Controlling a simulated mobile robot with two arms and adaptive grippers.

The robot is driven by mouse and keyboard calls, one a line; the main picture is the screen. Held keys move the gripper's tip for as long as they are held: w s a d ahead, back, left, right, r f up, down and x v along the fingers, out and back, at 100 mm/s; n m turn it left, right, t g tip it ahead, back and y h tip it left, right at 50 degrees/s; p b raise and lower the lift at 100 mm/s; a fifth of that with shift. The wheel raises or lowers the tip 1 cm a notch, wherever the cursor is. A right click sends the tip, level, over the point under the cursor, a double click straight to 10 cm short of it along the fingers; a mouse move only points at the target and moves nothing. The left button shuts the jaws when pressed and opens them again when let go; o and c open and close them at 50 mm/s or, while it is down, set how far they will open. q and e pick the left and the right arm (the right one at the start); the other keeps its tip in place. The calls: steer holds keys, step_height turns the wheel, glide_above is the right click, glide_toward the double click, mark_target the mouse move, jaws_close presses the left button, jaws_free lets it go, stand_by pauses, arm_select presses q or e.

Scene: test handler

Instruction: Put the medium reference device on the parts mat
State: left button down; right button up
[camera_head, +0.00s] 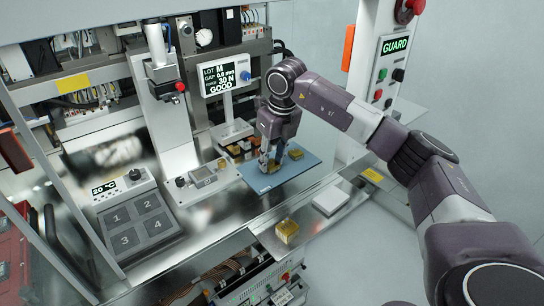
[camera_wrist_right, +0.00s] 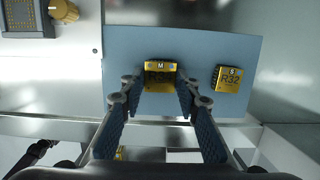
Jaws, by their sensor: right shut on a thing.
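The medium reference device (camera_wrist_right: 160,76) is a small gold block marked M, between the fingertips of my right gripper (camera_head: 268,165) over the blue parts mat (camera_head: 290,178). The right gripper is shut on it. In the wrist view the block lies within the outline of the mat (camera_wrist_right: 205,45); I cannot tell whether it touches the mat. A smaller gold block marked S (camera_wrist_right: 230,79) sits on the mat to the right, apart from the held block; it also shows in the head view (camera_head: 296,153). My left gripper is not in view.
Another gold block (camera_head: 287,231) sits on the front metal ledge, beside a white flat block (camera_head: 331,200). A numbered grey plate (camera_head: 138,220) lies left. A display post (camera_head: 228,95) stands behind the mat. The mat's front part is clear.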

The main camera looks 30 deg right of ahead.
steer(key=shift+f, duration=0.2)
steer(key=o, duration=1.1)
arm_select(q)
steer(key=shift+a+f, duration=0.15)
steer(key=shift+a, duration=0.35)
arm_select(e)
steer(key=shift+r, duration=0.15)
steer(key=shift+r, duration=0.2)
arm_select(q)
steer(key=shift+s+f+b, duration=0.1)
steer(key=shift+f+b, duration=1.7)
steer(key=shift+b, duration=0.1)
arm_select(e)
steer(key=shift+s+d+r, duration=0.1)
steer(key=shift+s+r, duration=0.3)
steer(key=shift+r, duration=1.55)
steer(key=shift+s+a+r, duration=0.1)
steer(key=shift+s+r, duration=0.3)
steer(key=shift+r, duration=1.5)
steer(key=shift+s+d+r, duration=0.1)
steer(key=shift+s+r, duration=0.3)
steer(key=shift+r, duration=1.55)
steer(key=shift+f, duration=0.1)
